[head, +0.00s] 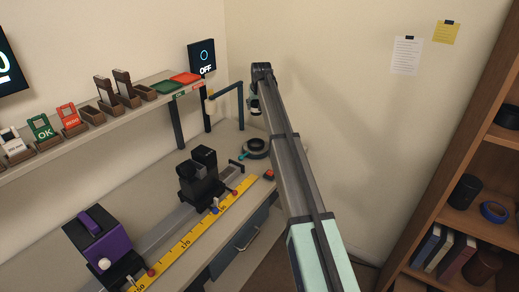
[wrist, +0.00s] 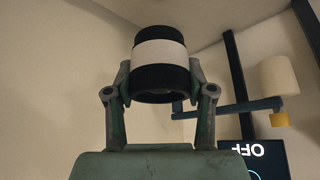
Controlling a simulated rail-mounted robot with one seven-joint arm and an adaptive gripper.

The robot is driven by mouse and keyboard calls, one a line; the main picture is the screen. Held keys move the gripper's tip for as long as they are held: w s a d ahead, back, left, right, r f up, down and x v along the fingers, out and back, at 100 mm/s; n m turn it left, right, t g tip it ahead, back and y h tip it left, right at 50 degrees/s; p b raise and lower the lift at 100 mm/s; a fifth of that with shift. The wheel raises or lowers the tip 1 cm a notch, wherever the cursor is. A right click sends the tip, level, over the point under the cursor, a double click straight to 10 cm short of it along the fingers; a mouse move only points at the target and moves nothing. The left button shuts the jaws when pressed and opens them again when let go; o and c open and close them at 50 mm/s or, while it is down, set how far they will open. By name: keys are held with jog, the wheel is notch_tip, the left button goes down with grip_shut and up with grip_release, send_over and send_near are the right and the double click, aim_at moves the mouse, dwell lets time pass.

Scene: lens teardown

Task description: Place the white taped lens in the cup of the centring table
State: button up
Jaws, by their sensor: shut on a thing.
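The white taped lens (wrist: 160,57) is a black cylinder with a white band round its middle. In the wrist view it sits between the fingertips of my gripper (wrist: 160,80), which is shut on its sides. In the head view my gripper (head: 255,92) hangs at the end of the arm, with the lens (head: 254,106) small below it, clear of the bench. The centring table (head: 256,146) is a dark round unit with a ring-shaped top at the bench's far end. The lens is well above it. The inside of the cup is too small to make out.
A blue bracket (head: 229,91) with a cream end stands just left of my gripper; it also shows in the wrist view (wrist: 228,108). A screen (head: 202,57) reads OFF. A black bench unit (head: 200,178), yellow scale (head: 195,235) and red button (head: 269,175) are nearer.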

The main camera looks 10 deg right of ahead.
aim_at(255, 102)
jog(key=w, duration=0.3)
jog(key=shift+f, duration=0.15)
jog(key=shift+w+d+f, duration=0.1)
jog(key=shift+f, duration=0.2)
notch_tip(255, 102, down, 19)
jog(key=p, duration=0.5)
jog(key=shift+f, duration=0.2)
jog(key=o, duration=1.3)
jog(key=shift+r, duration=0.1)
jog(key=b+v, duration=0.3)
jog(key=v, duration=0.9)
